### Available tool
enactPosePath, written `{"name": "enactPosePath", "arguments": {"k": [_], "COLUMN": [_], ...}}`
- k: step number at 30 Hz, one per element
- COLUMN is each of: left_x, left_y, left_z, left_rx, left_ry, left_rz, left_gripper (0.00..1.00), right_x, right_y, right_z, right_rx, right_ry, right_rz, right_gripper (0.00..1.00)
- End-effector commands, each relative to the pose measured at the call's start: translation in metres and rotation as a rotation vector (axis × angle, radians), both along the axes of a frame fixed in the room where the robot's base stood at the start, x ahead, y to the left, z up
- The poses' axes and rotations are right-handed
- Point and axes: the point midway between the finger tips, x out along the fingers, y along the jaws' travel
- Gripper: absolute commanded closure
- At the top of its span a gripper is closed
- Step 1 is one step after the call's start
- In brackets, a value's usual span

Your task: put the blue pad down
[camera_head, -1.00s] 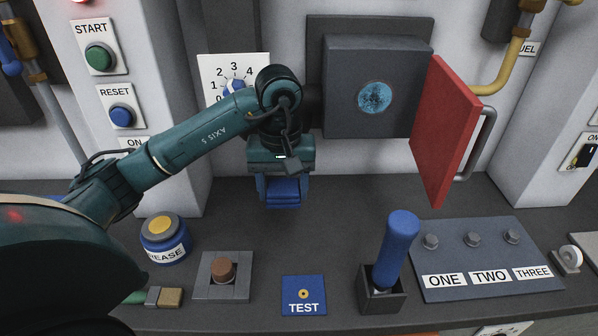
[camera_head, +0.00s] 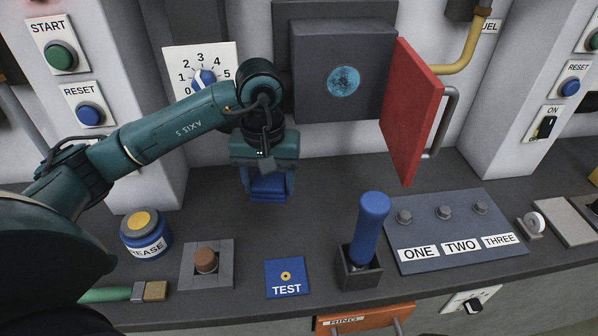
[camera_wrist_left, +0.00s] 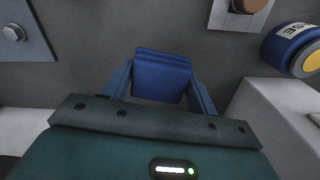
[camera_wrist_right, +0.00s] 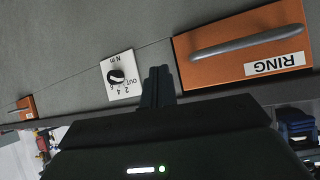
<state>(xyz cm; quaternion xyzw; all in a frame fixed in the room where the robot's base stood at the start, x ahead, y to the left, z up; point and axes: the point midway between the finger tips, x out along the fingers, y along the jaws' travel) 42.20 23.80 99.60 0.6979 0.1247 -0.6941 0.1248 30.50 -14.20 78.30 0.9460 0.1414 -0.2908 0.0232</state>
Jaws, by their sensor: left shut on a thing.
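My left gripper (camera_head: 268,182) is shut on a blue pad (camera_head: 267,190), held over the dark worktop (camera_head: 215,205) behind the TEST plate. The blue pad (camera_wrist_left: 162,75) also shows between the two fingers of my left gripper (camera_wrist_left: 160,90) in the left wrist view, with a ridged or stepped surface. Whether it touches the worktop cannot be told. My right gripper (camera_wrist_right: 157,85) shows only in the right wrist view, its fingers together and empty in front of the bench front.
A blue TEST plate (camera_head: 287,289) lies near the front edge. A blue-handled tool (camera_head: 371,228) stands upright in a holder to its right. A blue tin (camera_head: 146,246) stands at left. A red door (camera_head: 411,115) hangs open. Worktop around the held pad is clear.

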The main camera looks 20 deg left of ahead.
Motion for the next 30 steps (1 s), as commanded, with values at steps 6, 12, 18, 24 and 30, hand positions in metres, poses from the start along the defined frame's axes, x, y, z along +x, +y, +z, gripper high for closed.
{"name": "enactPosePath", "arguments": {"k": [6,12,18,24,30], "left_x": [0.009,0.008,0.010,0.009,0.010], "left_y": [0.026,0.027,0.027,0.027,0.027], "left_z": [-0.012,-0.048,-0.065,-0.091,-0.100], "left_rx": [-0.002,-0.001,-0.001,-0.002,-0.001], "left_ry": [0.011,0.012,0.006,0.010,0.004], "left_rz": [0.192,0.200,0.198,0.198,0.196], "left_gripper": [0.60,0.60,0.60,0.60,0.60], "right_x": [0.004,0.003,0.001,0.000,-0.001], "right_y": [0.006,0.005,0.004,0.002,0.001], "right_z": [0.010,0.014,0.008,0.010,0.007], "right_rx": [0.014,0.011,0.004,0.001,-0.001], "right_ry": [-0.032,-0.029,-0.013,-0.008,-0.002], "right_rz": [0.014,0.014,0.013,0.009,0.007], "right_gripper": [1.00,1.00,1.00,1.00,1.00]}}
